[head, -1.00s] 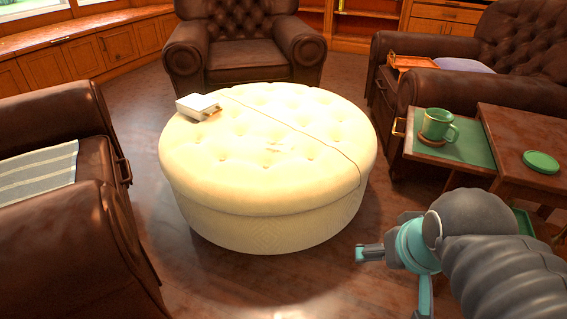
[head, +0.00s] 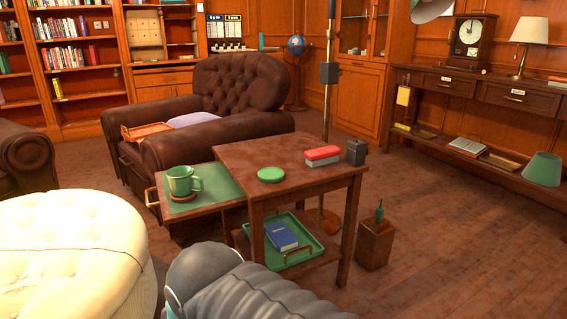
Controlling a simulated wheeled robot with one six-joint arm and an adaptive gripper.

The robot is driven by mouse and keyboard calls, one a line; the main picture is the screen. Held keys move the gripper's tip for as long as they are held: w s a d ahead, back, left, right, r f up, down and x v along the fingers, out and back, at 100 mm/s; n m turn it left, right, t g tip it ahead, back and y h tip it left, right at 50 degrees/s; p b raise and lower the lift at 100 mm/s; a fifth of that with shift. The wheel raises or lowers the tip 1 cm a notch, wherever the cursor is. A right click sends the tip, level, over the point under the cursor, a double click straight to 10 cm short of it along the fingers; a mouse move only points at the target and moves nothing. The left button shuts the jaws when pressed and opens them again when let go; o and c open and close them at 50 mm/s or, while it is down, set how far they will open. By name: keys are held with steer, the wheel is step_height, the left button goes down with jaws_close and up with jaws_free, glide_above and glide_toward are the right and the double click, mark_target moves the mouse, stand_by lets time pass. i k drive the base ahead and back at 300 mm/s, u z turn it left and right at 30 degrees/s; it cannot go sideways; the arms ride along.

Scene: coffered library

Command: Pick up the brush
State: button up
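I cannot pick out a brush for certain. A red-topped block with a pale lower part (head: 322,155) lies on the wooden side table (head: 225,150); it could be a brush, but it is too small to tell. A wooden box with a dark green upright piece on top (head: 376,240) stands on the floor right of the table; what that piece is stays unclear. My grey arm shows at the bottom of the head view, in front of the table. My gripper's fingers are outside the picture.
The side table also bears a green disc (head: 271,174) and a dark box (head: 356,152). A green mug (head: 183,181) stands on its pulled-out leaf. A blue book (head: 281,236) lies in a green tray below. A cream ottoman (head: 75,250) is left; floor at right is clear.

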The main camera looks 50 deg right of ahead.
mark_target(317, 157)
steer(key=z, duration=1.7)
steer(key=k, duration=0.65)
steer(key=z, duration=0.75)
steer(key=i, duration=1.25)
steer(key=u, duration=0.15)
